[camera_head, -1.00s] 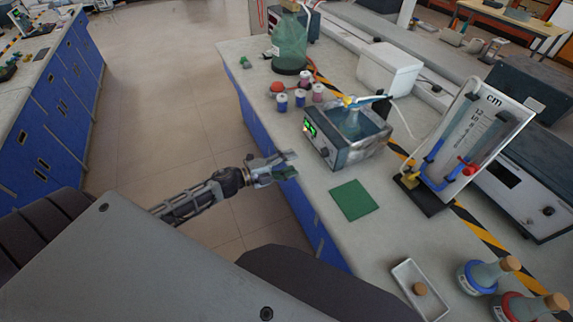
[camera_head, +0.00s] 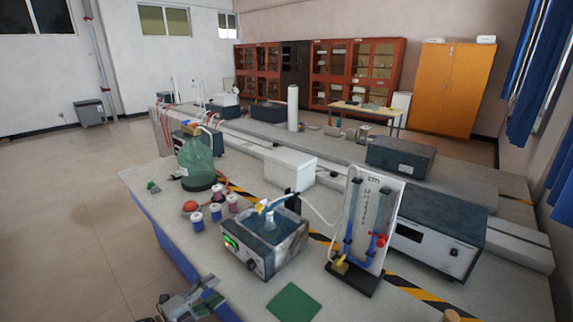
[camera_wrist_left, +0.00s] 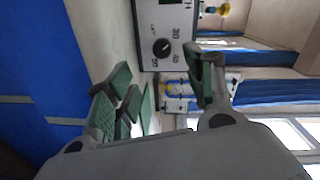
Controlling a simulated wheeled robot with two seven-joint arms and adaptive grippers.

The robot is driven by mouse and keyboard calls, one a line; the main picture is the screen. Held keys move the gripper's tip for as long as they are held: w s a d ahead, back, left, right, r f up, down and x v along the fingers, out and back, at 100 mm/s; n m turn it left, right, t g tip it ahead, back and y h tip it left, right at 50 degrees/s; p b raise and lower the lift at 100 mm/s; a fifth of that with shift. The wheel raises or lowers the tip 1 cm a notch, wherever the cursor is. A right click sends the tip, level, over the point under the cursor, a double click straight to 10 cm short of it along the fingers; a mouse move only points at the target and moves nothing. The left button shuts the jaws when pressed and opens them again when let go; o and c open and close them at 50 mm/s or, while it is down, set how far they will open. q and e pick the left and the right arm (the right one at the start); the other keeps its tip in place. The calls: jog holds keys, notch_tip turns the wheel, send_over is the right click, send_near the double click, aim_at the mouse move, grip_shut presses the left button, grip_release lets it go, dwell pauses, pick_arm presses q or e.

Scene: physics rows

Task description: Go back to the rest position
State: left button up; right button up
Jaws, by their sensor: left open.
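My left gripper (camera_head: 190,302) shows at the bottom edge of the head view, by the near edge of the lab bench (camera_head: 150,180). Only part of it is in frame there. In the left wrist view its green-padded fingers (camera_wrist_left: 165,95) stand apart with nothing between them. My right gripper is not in either view.
A water bath (camera_head: 262,245) with a flask stands on the bench. A green mat (camera_head: 293,303) lies in front of it. A manometer board (camera_head: 368,225) stands to the right, and a green bottle (camera_head: 196,160) and several small spools (camera_head: 215,212) to the left. Floor (camera_head: 60,220) at left is clear.

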pick_arm(q)
jog(key=s+a+f+n+g+y, duration=0.1)
jog(key=s+a+f+n+y, duration=0.1)
jog(key=a+f+n+y, duration=1.25)
jog(key=s+a+f+g, duration=0.2)
jog(key=s+a+f, duration=0.3)
jog(key=f, duration=0.3)
jog(key=s+a+f+g+h, duration=0.1)
jog(key=s+a+f, duration=0.35)
jog(key=f, duration=0.25)
jog(key=s+a+f+g, duration=0.2)
jog(key=s+a+f, duration=0.35)
jog(key=f, duration=0.25)
jog(key=s+d+f+n+g, duration=0.2)
jog(key=s+d+f+g, duration=0.15)
jog(key=s+f, duration=0.55)
jog(key=s+d+f+n+g, duration=0.25)
jog(key=s+d+f, duration=0.2)
jog(key=s, duration=0.85)
jog(key=s+d+f+h, duration=0.1)
jog(key=s+d+f, duration=0.1)
jog(key=d, duration=0.6)
jog(key=s+d+f+n+h, duration=0.1)
jog(key=s+d+f, duration=0.2)
jog(key=d, duration=0.6)
jog(key=shift+d, duration=0.3)
